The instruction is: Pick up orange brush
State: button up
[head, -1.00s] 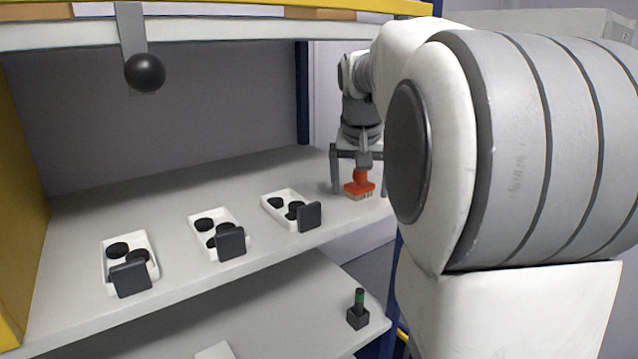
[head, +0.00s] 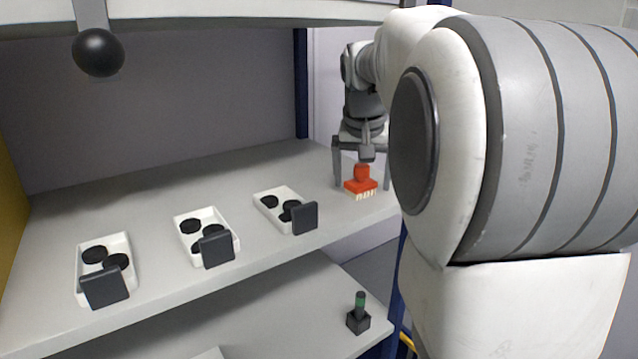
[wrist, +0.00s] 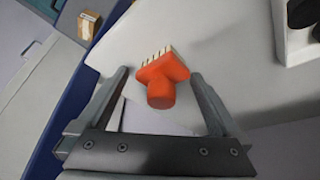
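The orange brush (head: 360,183) stands bristles down on the grey shelf near its right end, handle knob up. It also shows in the wrist view (wrist: 162,80), with pale bristles along its far edge. My gripper (head: 362,180) points down over the brush and is open. In the wrist view my gripper (wrist: 160,80) has one finger on each side of the brush, with gaps between fingers and brush. The brush appears untouched.
White trays with black discs and dark tags stand left along the shelf: the nearest (head: 285,208), the middle (head: 205,235) and the far left (head: 104,268). A green-topped black item (head: 358,314) stands on the lower shelf. A black ball (head: 98,52) hangs at upper left.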

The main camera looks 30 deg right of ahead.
jog(key=c, duration=1.2)
jog(key=shift+o, duration=0.2)
jog(key=shift+r, duration=0.15)
